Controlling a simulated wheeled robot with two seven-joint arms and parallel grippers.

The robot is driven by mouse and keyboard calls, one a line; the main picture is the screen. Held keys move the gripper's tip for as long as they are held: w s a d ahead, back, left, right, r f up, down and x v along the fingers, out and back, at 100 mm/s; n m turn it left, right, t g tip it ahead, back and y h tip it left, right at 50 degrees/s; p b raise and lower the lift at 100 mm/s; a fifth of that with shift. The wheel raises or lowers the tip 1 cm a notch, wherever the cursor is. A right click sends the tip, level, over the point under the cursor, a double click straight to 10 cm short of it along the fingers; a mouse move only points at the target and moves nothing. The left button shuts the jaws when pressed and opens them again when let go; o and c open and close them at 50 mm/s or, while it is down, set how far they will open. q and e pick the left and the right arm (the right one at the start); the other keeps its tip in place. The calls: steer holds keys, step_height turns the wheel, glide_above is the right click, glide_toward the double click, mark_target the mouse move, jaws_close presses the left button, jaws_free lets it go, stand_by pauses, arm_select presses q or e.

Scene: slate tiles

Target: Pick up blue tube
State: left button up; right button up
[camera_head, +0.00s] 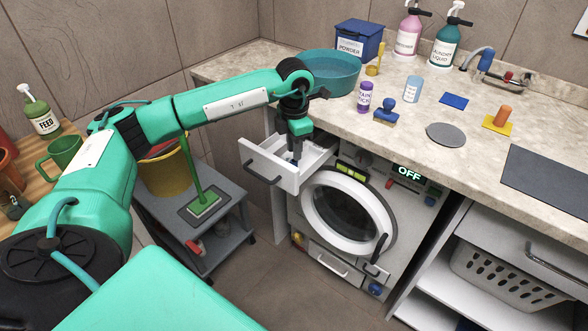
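My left gripper (296,150) points down into the open white drawer (262,166) under the counter. Its fingers are small and dark here, and I cannot tell whether they are open or shut. A little dark blue shows by the fingertips inside the drawer; it is too small and too covered to tell whether it is a blue tube or a gripper part. On the counter stand a purple tube with a white label (365,98) and a pale blue and white cylinder (412,90). My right gripper is not in view.
A teal basin (331,72) and a blue powder box (358,40) stand behind my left gripper. A blue-handled stamp-like item (386,112) is near the counter's front edge. Below are a washing machine (345,215) and a grey cart (190,238) with a yellow bucket (166,175).

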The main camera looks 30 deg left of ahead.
mark_target(293, 161)
arm_select(q)
steer(key=f, duration=0.5)
steer(key=shift+s+f, duration=0.15)
steer(key=shift+s, duration=0.05)
jaws_close()
